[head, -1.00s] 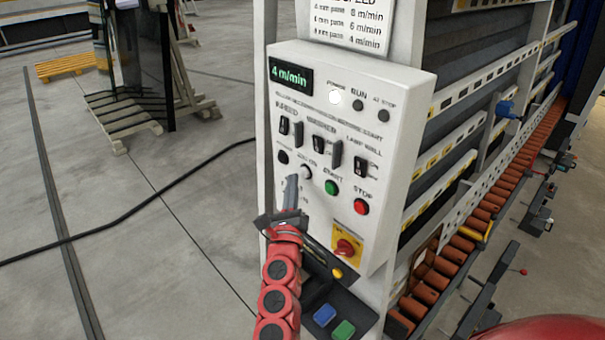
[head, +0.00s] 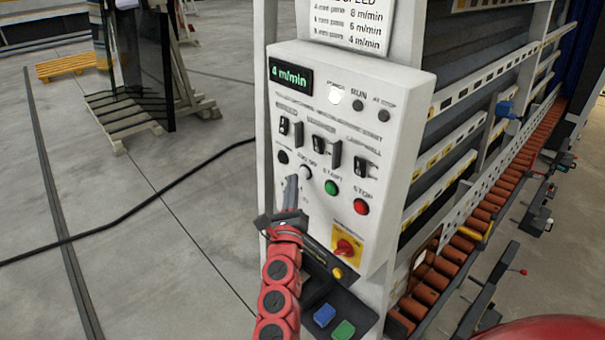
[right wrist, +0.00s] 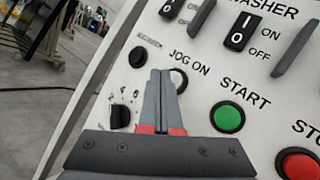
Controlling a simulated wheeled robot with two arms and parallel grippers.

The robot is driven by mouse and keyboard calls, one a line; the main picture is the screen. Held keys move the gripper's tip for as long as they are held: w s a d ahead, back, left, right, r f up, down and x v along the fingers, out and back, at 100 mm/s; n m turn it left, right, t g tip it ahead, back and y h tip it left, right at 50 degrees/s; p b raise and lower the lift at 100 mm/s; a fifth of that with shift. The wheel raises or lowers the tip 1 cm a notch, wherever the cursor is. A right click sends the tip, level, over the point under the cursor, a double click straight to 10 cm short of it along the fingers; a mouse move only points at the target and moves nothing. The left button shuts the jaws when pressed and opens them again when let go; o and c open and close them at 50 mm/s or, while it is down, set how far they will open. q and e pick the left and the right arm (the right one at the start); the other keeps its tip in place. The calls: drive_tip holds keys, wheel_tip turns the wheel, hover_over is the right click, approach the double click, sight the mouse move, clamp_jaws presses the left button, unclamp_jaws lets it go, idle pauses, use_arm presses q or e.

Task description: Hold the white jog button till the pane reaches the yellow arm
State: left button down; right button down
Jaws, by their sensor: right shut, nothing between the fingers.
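The white jog button (head: 306,172) is on the white control panel (head: 395,105), below the switches and left of the green start button (head: 331,188). In the right wrist view the jog button (right wrist: 180,80) is partly hidden behind my fingertips. My right gripper (head: 291,179) is shut and empty, its tips pointing at the panel just left of the button. In the right wrist view the tips (right wrist: 160,73) overlap the button's left edge; I cannot tell if they touch it. A yellow arm (head: 488,229) shows beside the orange rollers. I cannot make out a pane on the rollers. My left gripper is not in view.
The red stop button (head: 361,207) and a red-and-yellow rotary switch (head: 346,244) are close on the right. The display (head: 291,76) reads 4 m/min. Orange rollers (head: 440,268) run along the machine. Dark glass (head: 140,65) stands on a rack at left.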

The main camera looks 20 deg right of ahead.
idle(0.5)
drive_tip(key=shift+w+d+b, duration=0.15)
drive_tip(key=shift+d+b, duration=0.25)
drive_tip(key=shift+b, duration=0.05)
